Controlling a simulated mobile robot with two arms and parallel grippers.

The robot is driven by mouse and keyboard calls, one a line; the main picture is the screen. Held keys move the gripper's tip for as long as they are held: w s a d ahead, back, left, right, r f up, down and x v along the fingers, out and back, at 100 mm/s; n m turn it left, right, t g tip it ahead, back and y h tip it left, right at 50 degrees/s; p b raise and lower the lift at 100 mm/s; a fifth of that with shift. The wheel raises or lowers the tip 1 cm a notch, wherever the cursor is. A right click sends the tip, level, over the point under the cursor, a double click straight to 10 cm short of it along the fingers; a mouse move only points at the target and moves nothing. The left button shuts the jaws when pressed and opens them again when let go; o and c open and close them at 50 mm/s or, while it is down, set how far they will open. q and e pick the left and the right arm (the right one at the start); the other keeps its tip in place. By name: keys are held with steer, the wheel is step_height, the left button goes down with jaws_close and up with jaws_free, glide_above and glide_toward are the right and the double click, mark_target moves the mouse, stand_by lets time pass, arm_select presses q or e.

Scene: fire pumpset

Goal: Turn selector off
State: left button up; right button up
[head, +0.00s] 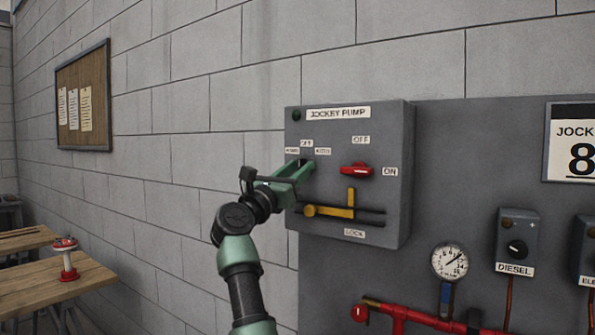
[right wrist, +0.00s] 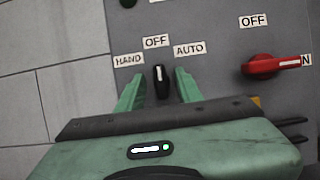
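The small black selector (right wrist: 162,84) is on the JOCKEY PUMP panel (head: 390,140), below the labels HAND, OFF and AUTO. In the right wrist view its white mark stands upright, toward OFF. My right gripper (right wrist: 160,75) is open, with one green finger on each side of the selector and a visible gap to it on both sides. In the head view the right gripper (head: 303,172) reaches the panel's left part and mostly hides the selector. My left gripper is not in view.
A red handle (head: 356,170) points to ON, right of the selector. A yellow lock lever (head: 335,211) sits below it. A pressure gauge (head: 450,262), DIESEL switch box (head: 517,243) and red pipe (head: 430,317) are lower right.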

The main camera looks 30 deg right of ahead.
steer(key=shift+a, duration=0.1)
steer(key=b+v, duration=0.2)
steer(key=v, duration=0.5)
steer(key=shift+a+f+b, duration=0.2)
steer(key=shift+a+b, duration=0.05)
steer(key=shift+b, duration=0.15)
steer(key=shift+s, duration=0.15)
